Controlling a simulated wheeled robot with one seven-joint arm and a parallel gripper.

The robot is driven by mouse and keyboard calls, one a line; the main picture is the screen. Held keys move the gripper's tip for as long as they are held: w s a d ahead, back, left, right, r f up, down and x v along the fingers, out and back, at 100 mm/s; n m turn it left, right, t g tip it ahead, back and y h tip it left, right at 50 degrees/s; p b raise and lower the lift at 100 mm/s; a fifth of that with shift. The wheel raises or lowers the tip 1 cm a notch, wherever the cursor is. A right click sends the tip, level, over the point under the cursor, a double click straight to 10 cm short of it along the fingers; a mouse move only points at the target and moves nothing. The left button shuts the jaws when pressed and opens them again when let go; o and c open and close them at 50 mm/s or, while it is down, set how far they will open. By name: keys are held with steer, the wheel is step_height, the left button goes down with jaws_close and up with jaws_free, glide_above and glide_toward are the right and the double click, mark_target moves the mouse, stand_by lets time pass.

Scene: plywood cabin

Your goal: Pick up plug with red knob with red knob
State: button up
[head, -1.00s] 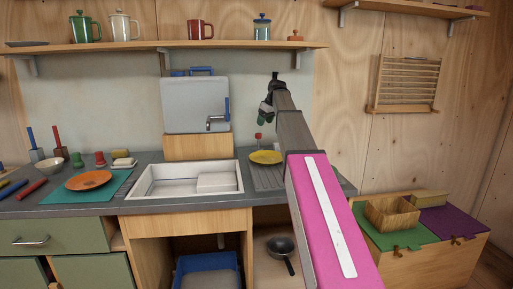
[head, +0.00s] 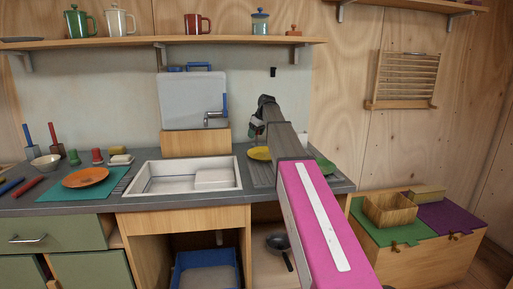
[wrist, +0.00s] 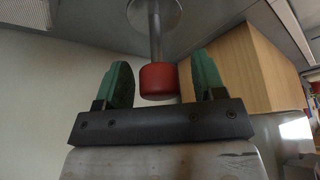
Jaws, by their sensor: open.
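The plug's red knob (wrist: 160,80) sits on a metal stem that joins a grey disc (wrist: 180,12) at the top of the wrist view. My gripper (wrist: 163,66) is open, with one green finger on each side of the knob and stem. Gaps show between the knob and both fingers. In the head view my gripper (head: 256,130) is low over the counter right of the sink, and it hides the plug there.
The sink (head: 185,178) is left of my gripper, with a wooden box (head: 196,143) behind it. A yellow plate (head: 259,153) lies close under my gripper, and a green item (head: 325,165) is right of my arm. A shelf (head: 120,45) runs above.

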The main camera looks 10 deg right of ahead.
steer(key=shift+w+f, duration=0.1)
steer(key=shift+f, duration=0.25)
jaws_close()
